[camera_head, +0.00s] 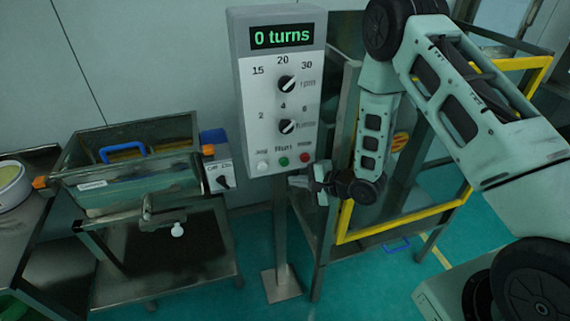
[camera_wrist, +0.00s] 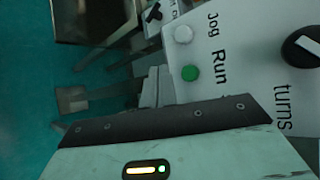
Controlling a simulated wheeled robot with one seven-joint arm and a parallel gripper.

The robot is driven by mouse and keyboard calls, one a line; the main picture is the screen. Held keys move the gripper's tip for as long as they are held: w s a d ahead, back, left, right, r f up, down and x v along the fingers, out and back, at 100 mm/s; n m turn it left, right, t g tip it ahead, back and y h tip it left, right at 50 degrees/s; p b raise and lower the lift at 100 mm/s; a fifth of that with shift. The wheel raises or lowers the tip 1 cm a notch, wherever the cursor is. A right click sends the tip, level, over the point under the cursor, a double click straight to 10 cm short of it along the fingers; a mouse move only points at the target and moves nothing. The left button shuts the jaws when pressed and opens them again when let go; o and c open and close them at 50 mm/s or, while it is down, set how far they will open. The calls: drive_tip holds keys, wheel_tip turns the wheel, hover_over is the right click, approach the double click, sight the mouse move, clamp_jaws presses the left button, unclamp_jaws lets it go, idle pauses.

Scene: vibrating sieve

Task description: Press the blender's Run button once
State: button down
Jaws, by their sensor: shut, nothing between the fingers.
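The blender's control panel (camera_head: 250,110) is a grey upright box on a post, with a display (camera_head: 282,37) reading "0 turns". Its green Run button (camera_head: 283,161) sits on the lower edge, between a white Jog button (camera_head: 262,166) and a red button (camera_head: 305,157). In the wrist view the green Run button (camera_wrist: 190,73) and white Jog button (camera_wrist: 183,34) are both uncovered. My gripper (camera_head: 298,181) is shut and empty, just below the button row at the panel's lower right. Its fingers (camera_wrist: 155,87) appear close beside the Run button in the wrist view; contact cannot be told.
Two black knobs (camera_head: 287,84) (camera_head: 287,126) are above the buttons. A yellow-edged metal frame (camera_head: 345,215) stands right of the panel, behind my arm. A sieve machine (camera_head: 130,185) with a small switch box (camera_head: 217,165) stands at left. Green floor shows between them.

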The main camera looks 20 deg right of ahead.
sight(284, 162)
drive_tip(key=shift+w, duration=2.25)
drive_tip(key=shift+w, duration=0.1)
drive_tip(key=shift+w, duration=0.3)
